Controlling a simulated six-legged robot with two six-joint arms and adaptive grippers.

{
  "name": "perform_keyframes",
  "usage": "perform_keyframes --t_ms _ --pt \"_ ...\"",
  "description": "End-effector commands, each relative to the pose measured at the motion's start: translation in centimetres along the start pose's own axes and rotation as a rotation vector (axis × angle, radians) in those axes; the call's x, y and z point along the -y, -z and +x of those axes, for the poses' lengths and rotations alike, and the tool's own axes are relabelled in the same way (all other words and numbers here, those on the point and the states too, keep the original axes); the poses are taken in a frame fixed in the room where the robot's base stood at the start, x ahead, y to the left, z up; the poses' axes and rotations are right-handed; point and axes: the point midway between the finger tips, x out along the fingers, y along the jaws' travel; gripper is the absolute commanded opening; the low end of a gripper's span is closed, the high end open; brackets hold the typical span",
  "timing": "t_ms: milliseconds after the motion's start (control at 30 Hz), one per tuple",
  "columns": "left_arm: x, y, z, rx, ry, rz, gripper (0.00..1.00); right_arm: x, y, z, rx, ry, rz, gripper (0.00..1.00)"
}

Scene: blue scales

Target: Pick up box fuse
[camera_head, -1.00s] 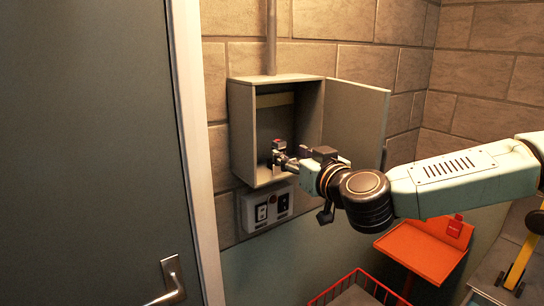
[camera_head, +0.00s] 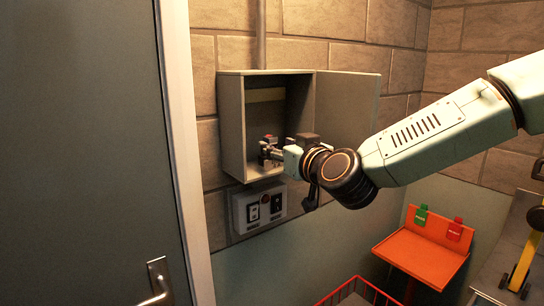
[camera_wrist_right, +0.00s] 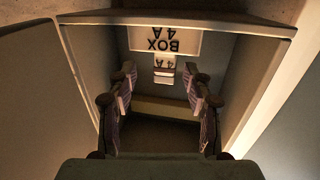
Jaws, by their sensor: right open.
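An open grey fuse box (camera_head: 231,125) hangs on the brick wall, its door (camera_head: 345,105) swung out to the right. My right gripper (camera_head: 268,153) reaches into its lower part. In the right wrist view the fingers (camera_wrist_right: 162,100) stand apart, one on each side, with a gap between them. Beyond the fingertips, between them in the picture, is a small pale piece marked 4A (camera_wrist_right: 164,72), apparently the fuse. It sits below an upside-down "BOX 4A" label (camera_wrist_right: 165,42). I see no finger contact with it. The left gripper is not in view.
A switch panel (camera_head: 246,213) is mounted under the box. A dark door with a handle (camera_head: 158,277) is at left. An orange shelf (camera_head: 420,255) holds a green tag (camera_head: 421,215) and a red tag (camera_head: 455,230). A red wire basket (camera_head: 355,292) stands below.

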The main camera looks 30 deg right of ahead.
Motion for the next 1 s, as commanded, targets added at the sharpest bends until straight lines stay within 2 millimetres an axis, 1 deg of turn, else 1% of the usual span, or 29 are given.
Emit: perform_keyframes --t_ms 167,233,333,433,667,1000 --pt "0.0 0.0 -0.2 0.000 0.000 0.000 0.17 0.4 0.0 1.4 0.001 0.001 -0.008 0.51" --pt "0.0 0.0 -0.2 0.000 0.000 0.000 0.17 0.3 0.1 2.3 0.002 -0.002 -0.006 0.51" --pt "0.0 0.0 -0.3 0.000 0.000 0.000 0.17 0.3 0.1 3.0 0.000 -0.001 -0.005 0.51" --pt "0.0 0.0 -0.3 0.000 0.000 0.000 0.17 0.3 0.1 3.4 0.000 0.000 -0.001 0.51" --pt "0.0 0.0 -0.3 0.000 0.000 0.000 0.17 0.3 0.1 3.4 0.000 0.000 0.000 0.51" --pt "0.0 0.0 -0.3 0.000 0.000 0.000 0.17 0.3 0.1 3.4 0.000 0.000 0.000 0.22"
